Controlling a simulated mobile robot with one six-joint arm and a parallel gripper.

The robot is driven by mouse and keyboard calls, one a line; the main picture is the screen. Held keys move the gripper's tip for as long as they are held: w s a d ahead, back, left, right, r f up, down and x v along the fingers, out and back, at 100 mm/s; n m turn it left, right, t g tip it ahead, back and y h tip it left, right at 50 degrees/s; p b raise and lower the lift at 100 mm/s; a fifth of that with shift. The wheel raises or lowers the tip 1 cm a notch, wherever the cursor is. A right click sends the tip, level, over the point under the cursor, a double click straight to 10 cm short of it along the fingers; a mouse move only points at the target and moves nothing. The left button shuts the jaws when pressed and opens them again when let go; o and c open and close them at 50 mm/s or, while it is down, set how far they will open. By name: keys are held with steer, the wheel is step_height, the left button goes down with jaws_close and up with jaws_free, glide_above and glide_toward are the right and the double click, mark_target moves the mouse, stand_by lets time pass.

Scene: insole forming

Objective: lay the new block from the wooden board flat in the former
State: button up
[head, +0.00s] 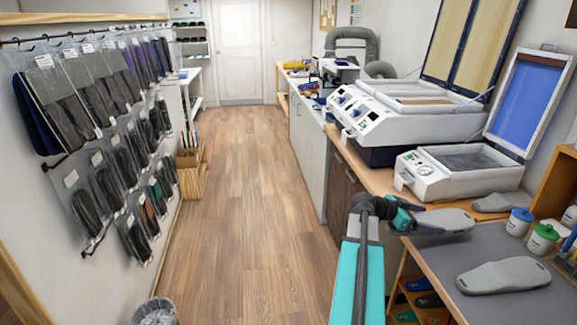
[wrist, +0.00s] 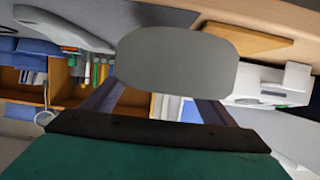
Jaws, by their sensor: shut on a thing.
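My gripper (head: 410,212) is shut on a grey rounded block (head: 447,220), held above the counter's front edge. In the wrist view the block (wrist: 178,72) fills the space ahead of my gripper (wrist: 158,105), between its two fingers. A small white former (head: 460,175) stands behind it with a grey bed (head: 462,161) and its blue-sheeted lid (head: 525,95) raised. A larger white machine (head: 405,112) with an open cream-panelled lid stands farther back. A bare wooden board (wrist: 245,40) shows in the wrist view.
A grey foot-shaped block (head: 503,275) lies on the dark mat (head: 445,262). Another grey piece (head: 493,202) lies beside the former. Blue-lidded (head: 519,222) and green-lidded (head: 542,238) pots stand at the right. The floor (head: 240,200) to the left is clear; a bin (head: 155,312) stands low left.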

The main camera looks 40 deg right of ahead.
steer(key=shift+w, duration=0.1)
steer(key=w+a+r+n+t+h, duration=0.1)
steer(key=w+a+n+t, duration=0.2)
steer(key=w+a, duration=0.75)
steer(key=w+a+r+n+t, duration=0.1)
steer(key=w+a+n+t, duration=0.15)
steer(key=w+a, duration=0.8)
steer(key=w+a+r+n+t+h, duration=0.1)
steer(key=w+a+r+n+t, duration=0.25)
steer(key=w, duration=1.15)
steer(key=w+a+n+t+y, duration=0.25)
steer(key=w+a+t, duration=0.2)
steer(key=a, duration=0.75)
steer(key=w+a+r+n+t+y, duration=0.15)
steer(key=w+a+n+t, duration=0.35)
steer(key=a, duration=0.6)
steer(key=w+a+n+t+y, duration=0.1)
steer(key=w+a+n+y, duration=0.15)
steer(key=w+a, duration=0.65)
steer(key=a+r+n+t+y, duration=0.1)
steer(key=a+r+n+y, duration=0.1)
steer(key=a, duration=0.4)
steer(key=a+r+n+t+y, duration=0.1)
steer(key=a+r+n+y, duration=0.2)
steer(key=a+y, duration=0.2)
steer(key=shift+s+a+r+n, duration=0.3)
steer(key=shift+a, duration=0.65)
steer(key=shift+d, duration=0.1)
